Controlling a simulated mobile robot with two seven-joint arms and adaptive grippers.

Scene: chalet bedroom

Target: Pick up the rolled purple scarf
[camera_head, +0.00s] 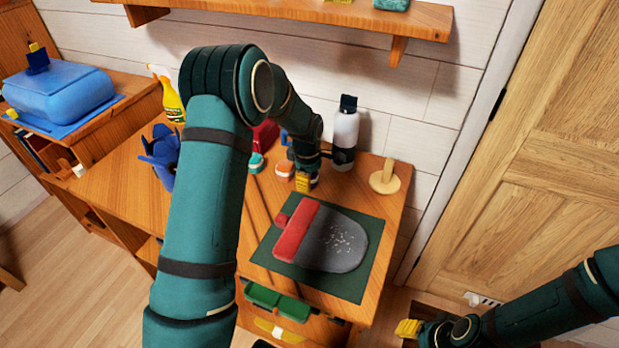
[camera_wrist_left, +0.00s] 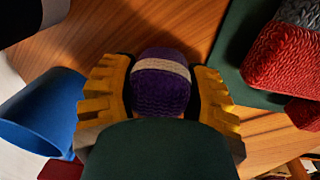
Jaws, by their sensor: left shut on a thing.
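The rolled purple scarf (camera_wrist_left: 162,90) shows in the left wrist view, a knitted purple roll with a pale band around it. My left gripper (camera_wrist_left: 160,100) has its yellow fingers on either side of the scarf and is shut on it. In the head view my left gripper (camera_head: 306,181) is low over the wooden table behind the green mat, and the scarf is mostly hidden there. My right gripper (camera_head: 410,328) is at the lower right, away from the table, with only part of its yellow fingers showing.
A red and grey knitted item (camera_head: 325,238) lies on the dark green mat (camera_head: 350,290). A white bottle with black cap (camera_head: 345,135) and a wooden peg stand (camera_head: 384,178) are at the back. A blue cup-like object (camera_wrist_left: 40,112) is left of the gripper in the wrist view.

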